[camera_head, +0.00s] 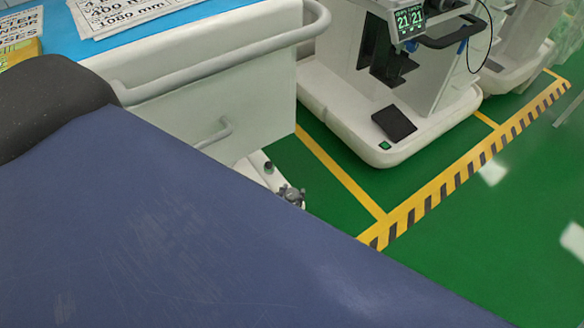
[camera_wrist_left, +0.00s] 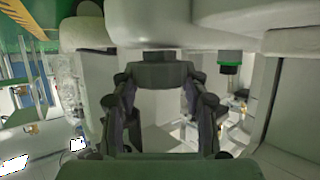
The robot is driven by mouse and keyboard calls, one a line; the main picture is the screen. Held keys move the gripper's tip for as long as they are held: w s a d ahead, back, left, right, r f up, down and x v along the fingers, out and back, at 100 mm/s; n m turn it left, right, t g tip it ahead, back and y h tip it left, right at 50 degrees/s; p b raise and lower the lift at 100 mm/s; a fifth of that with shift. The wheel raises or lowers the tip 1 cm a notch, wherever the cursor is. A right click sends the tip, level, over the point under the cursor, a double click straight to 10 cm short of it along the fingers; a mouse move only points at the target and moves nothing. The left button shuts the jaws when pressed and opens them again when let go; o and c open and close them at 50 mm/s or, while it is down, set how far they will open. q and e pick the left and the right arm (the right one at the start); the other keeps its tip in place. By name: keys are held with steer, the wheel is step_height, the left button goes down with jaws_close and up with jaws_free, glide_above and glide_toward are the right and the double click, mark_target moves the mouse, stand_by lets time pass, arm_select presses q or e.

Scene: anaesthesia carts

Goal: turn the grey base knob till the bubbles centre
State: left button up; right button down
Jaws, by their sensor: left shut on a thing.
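The grey base knob (camera_wrist_left: 158,70) is a dark grey, wide, flat-sided piece at the upper middle of the left wrist view. My left gripper (camera_wrist_left: 160,86) has one finger at each side of it and is shut on it. In the head view the left gripper (camera_head: 291,195) is small and grey, low beside the white cart (camera_head: 240,110), partly cut off by a blue surface in front. The knob cannot be made out there. No bubbles can be made out in either view. My right gripper is in neither view.
A black cylinder with a green ring (camera_wrist_left: 229,62) hangs right of the knob. The cart has a blue top with printed sheets (camera_head: 135,12) and a pale rail. A white machine (camera_head: 345,100) stands behind. Green floor with a yellow-black striped line (camera_head: 450,185) lies open at right.

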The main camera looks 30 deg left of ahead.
arm_select(q)
steer(key=o, duration=1.2)
steer(key=shift+c, duration=0.2)
steer(key=shift+s, duration=0.1)
